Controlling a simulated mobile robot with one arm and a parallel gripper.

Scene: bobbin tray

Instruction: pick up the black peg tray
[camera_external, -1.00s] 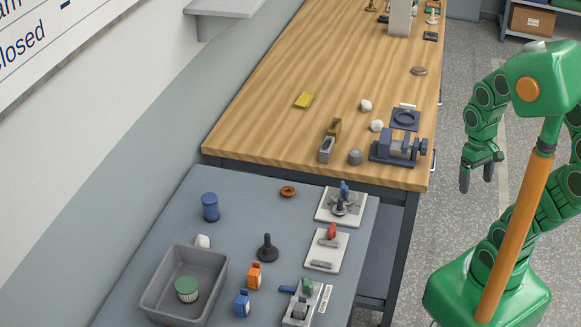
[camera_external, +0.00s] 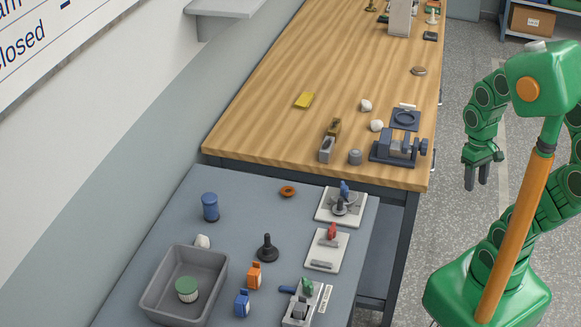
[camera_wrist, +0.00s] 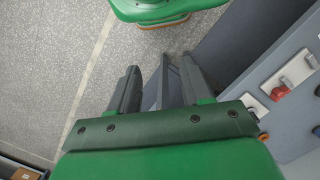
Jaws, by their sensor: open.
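A black round base with an upright peg (camera_external: 267,249) stands on the grey table in the external view. It is the clearest black pegged thing; I cannot tell for sure that it is the black peg tray. My gripper (camera_external: 476,181) hangs over the floor, to the right of both tables and well apart from that peg. In the wrist view my gripper (camera_wrist: 160,84) is open, with nothing between its fingers. The black pegged base cannot be made out in the wrist view.
The grey table (camera_external: 180,220) holds a grey bin (camera_external: 158,290), a blue canister (camera_external: 210,206), orange and blue small items, and white plates with fixtures (camera_external: 326,251). The wooden bench (camera_external: 270,110) adjoins it, with a dark vise (camera_external: 398,149) near its corner.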

